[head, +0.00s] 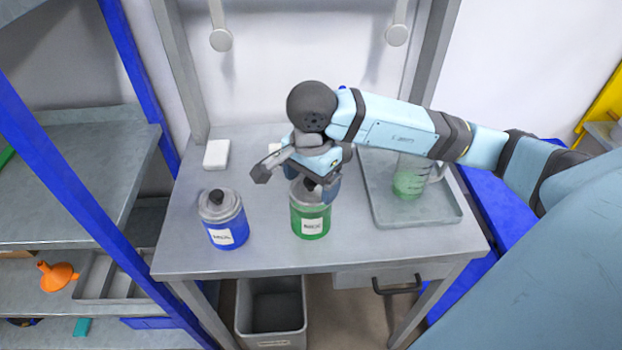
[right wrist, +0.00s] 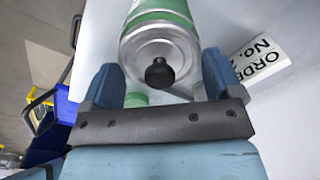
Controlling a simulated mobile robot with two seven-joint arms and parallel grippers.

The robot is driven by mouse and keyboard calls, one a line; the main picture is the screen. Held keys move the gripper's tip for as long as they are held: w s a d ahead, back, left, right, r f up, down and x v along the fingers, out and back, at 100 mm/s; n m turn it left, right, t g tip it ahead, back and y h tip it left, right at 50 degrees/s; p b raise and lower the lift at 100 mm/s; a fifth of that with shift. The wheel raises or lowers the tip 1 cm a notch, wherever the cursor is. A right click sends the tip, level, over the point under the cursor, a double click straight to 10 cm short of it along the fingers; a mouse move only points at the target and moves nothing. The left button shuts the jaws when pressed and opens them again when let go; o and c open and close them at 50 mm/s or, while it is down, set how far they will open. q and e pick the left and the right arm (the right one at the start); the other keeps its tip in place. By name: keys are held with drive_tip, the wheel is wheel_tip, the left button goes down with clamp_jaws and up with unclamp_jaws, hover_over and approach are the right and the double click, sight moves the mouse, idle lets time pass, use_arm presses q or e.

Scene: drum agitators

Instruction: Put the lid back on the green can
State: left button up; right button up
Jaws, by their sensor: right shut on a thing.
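The green can (head: 311,220) stands upright at the middle front of the table, with a white label. A grey metal lid with a black knob (right wrist: 158,73) is at its mouth, and the right wrist view shows the can's green side (right wrist: 160,12) beyond it. The gripper partly hides the lid in the head view. I cannot tell whether the lid sits fully down. My left gripper is not in view.
A blue can (head: 226,229) with a grey lid and dark knob stands left of the green can. A metal tray (head: 425,212) at right holds a glass jug (head: 409,180) with green liquid. A white block (head: 216,154) stands at the back left.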

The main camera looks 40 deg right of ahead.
drive_tip(key=shift+b, duration=0.4)
idle(0.3)
drive_tip(key=o, duration=0.7)
drive_tip(key=shift+r, duration=0.1)
drive_tip(key=shift+r+p, duration=1.55)
drive_tip(key=shift+r, duration=1.85)
clamp_jaws()
